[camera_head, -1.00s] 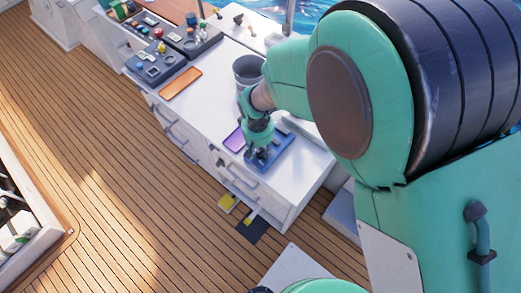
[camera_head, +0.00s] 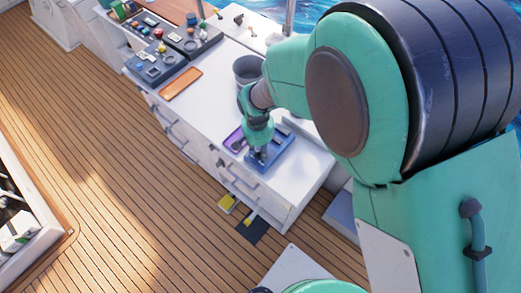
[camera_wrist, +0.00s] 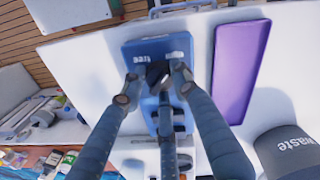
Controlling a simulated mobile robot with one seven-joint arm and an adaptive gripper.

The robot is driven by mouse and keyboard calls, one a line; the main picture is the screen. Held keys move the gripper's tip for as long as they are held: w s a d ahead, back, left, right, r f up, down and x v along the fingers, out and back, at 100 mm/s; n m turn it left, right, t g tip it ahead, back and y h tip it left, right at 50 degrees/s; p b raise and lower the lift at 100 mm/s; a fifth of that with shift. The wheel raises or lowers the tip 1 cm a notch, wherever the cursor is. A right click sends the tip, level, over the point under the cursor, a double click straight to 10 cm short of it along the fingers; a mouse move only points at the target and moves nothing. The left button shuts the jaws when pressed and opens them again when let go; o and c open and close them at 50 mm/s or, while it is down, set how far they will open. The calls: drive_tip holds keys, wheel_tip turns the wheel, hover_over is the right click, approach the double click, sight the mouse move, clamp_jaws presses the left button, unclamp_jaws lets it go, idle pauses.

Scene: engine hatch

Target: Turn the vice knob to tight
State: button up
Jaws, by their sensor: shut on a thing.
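The blue vice (camera_head: 286,153) lies on the white counter; in the wrist view (camera_wrist: 187,44) its flat base shows with a "free" label beside the knob. The dark vice knob (camera_wrist: 156,72) stands between my fingertips. My gripper (camera_wrist: 155,76) points down over the vice and is shut on the knob. In the head view, my gripper (camera_head: 257,156) sits at the front left part of the vice and hides the knob. A second label near the knob is too small to read.
A purple tray (camera_wrist: 240,65) lies right beside the vice. A grey waste bin (camera_wrist: 288,150) stands close by. An orange tray (camera_head: 181,84) and control panels are farther along the counter. The counter's front edge (camera_head: 215,148) is near the vice.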

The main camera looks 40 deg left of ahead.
sight(259, 151)
drive_tip(key=shift+s+d+f, duration=0.1)
drive_tip(key=shift+s+d, duration=0.05)
drive_tip(key=o, duration=1.1)
drive_tip(key=shift+o, duration=0.2)
drive_tip(key=shift+a+r, duration=0.2)
drive_tip(key=shift+r, duration=0.75)
wheel_tip(259, 151, up, 10)
drive_tip(key=shift+a, duration=0.15)
drive_tip(key=shift+s+r, duration=0.1)
